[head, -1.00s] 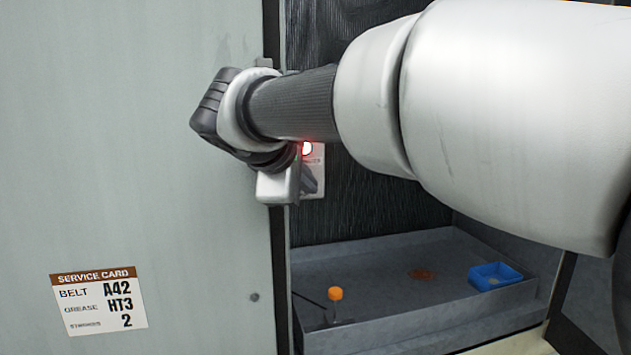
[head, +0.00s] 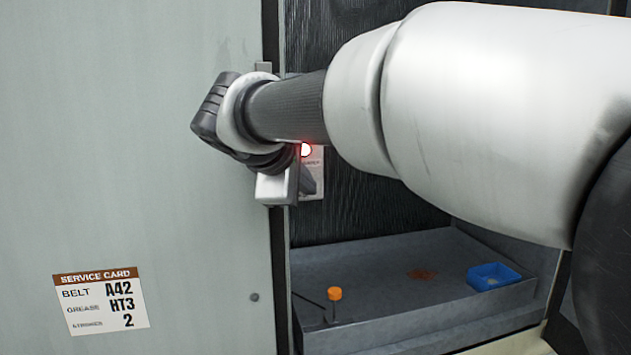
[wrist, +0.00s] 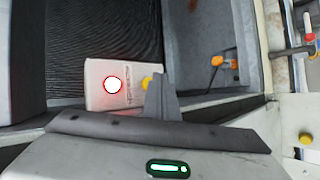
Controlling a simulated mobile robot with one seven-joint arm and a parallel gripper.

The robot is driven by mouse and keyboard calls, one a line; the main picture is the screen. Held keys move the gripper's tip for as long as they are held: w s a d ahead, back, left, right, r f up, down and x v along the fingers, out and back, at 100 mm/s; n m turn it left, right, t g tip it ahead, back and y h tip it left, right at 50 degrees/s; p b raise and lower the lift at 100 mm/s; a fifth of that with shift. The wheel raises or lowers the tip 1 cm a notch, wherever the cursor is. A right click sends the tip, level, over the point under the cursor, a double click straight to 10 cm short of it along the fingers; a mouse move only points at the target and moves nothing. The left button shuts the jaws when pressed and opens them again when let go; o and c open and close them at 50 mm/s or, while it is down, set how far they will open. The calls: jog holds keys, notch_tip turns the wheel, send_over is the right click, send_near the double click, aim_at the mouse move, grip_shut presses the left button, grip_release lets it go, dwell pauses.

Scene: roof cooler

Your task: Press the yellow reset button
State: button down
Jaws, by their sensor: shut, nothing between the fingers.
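A pale control panel (wrist: 106,98) carries a lit red-rimmed white lamp (wrist: 112,84) and the yellow button (wrist: 147,82). The button is partly covered by my gripper (wrist: 160,90), whose dark fingers are together with nothing between them. The fingertips are at the button's right side in the wrist view; I cannot tell whether they touch it. In the head view my gripper (head: 308,182) is in front of the panel (head: 318,165), just below the glowing lamp (head: 305,149). The button is hidden there.
A grey cabinet door with a service card (head: 101,300) fills the left. Below the panel, a grey tray (head: 380,290) holds a blue container (head: 494,276) and an orange-capped item (head: 334,294). Dark ribbed material lies behind. My arm covers the upper right.

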jog(key=shift+w+d+r+p, duration=0.1)
jog(key=shift+w+r+p, duration=0.25)
jog(key=shift+w+r, duration=0.15)
dwell(1.2)
jog(key=shift+s, duration=0.1)
dwell(0.4)
jog(key=shift+s+d+f+b, duration=0.1)
jog(key=shift+s+f+b, duration=0.1)
jog(key=shift+s+b, duration=0.3)
jog(key=shift+s+d+f+b, duration=0.15)
jog(key=shift+s+b, duration=0.1)
jog(key=shift+s, duration=0.4)
jog(key=shift+s+d+f+b, duration=0.1)
jog(key=shift+s+f+b, duration=0.1)
jog(key=shift+s+b, duration=0.3)
jog(key=shift+s, duration=0.15)
